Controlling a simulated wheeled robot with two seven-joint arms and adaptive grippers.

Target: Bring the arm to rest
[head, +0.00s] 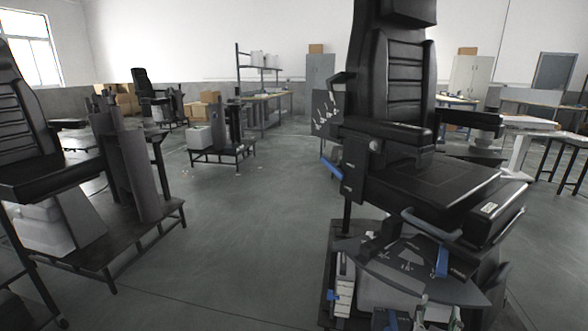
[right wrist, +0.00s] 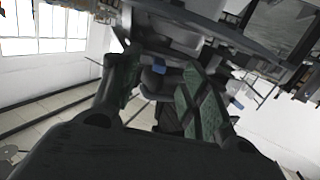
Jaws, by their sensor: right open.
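My right gripper (head: 438,312) shows low at the bottom edge of the head view, in front of the base of the near black seat (head: 450,190). Only its fingertips show there; the rest of the arm is out of the frame. In the right wrist view the two dark fingers of the gripper (right wrist: 160,72) stand apart, with green ribbed pads and nothing held between them. The curved panel (head: 415,270) under the seat is just beyond the fingertips in the head view; I cannot tell whether they touch it. My left gripper is not in view.
Another black seat on a dark platform (head: 115,252) stands at the left. A smaller stand (head: 222,152) and shelving (head: 262,75) are farther back. Grey floor (head: 235,225) is clear between the two near seats. A white-topped table (head: 525,124) is at the right.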

